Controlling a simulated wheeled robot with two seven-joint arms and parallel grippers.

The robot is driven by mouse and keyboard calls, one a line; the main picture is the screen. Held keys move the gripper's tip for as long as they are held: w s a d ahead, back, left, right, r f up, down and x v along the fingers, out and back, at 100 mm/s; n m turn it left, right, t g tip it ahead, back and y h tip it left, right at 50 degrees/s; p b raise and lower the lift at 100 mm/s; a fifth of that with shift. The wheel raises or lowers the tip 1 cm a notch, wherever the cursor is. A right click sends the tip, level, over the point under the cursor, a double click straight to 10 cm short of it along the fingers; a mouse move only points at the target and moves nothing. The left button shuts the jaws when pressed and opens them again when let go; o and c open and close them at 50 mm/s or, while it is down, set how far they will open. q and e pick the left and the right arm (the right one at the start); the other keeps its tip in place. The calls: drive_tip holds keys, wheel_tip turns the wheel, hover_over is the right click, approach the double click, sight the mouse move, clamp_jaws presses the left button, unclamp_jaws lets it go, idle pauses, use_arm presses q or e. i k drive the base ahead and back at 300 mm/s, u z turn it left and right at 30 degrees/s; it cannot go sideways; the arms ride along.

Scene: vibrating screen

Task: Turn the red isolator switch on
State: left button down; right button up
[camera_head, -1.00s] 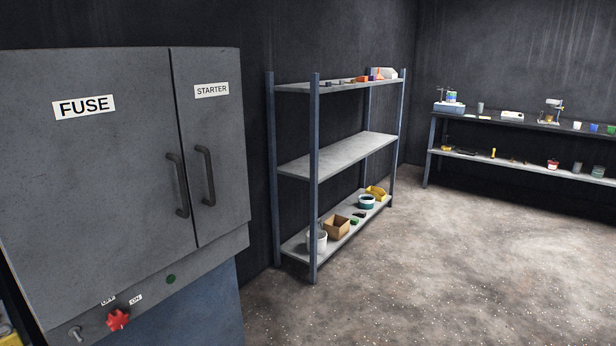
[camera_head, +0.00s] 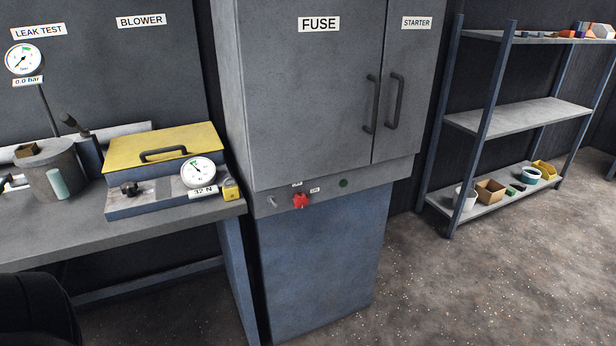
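The red isolator switch (camera_head: 300,201) is a small red knob on the front strip below the doors of the grey cabinet (camera_head: 300,110). Small labels sit above it; they are too small to read now, though they read OFF and ON in the earlier frame. Which label the knob points to is not clear. A small lever (camera_head: 272,200) is to its left and a green button (camera_head: 343,183) to its right. Neither of my grippers is in view.
A workbench (camera_head: 180,228) left of the cabinet holds a yellow-lidded box (camera_head: 190,138), a gauge (camera_head: 198,171) and a cylinder (camera_head: 52,178). Shelving (camera_head: 520,117) stands to the right. The floor (camera_head: 450,290) in front of it is clear.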

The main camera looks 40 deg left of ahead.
sight(299, 200)
drive_tip(key=z, duration=1)
drive_tip(key=k, duration=0.15)
drive_tip(key=u, duration=2.1)
drive_tip(key=i, duration=0.35)
drive_tip(key=z, duration=0.15)
drive_tip(key=k, duration=0.45)
drive_tip(key=u, duration=0.9)
drive_tip(key=i, duration=0.7)
drive_tip(key=z, duration=0.45)
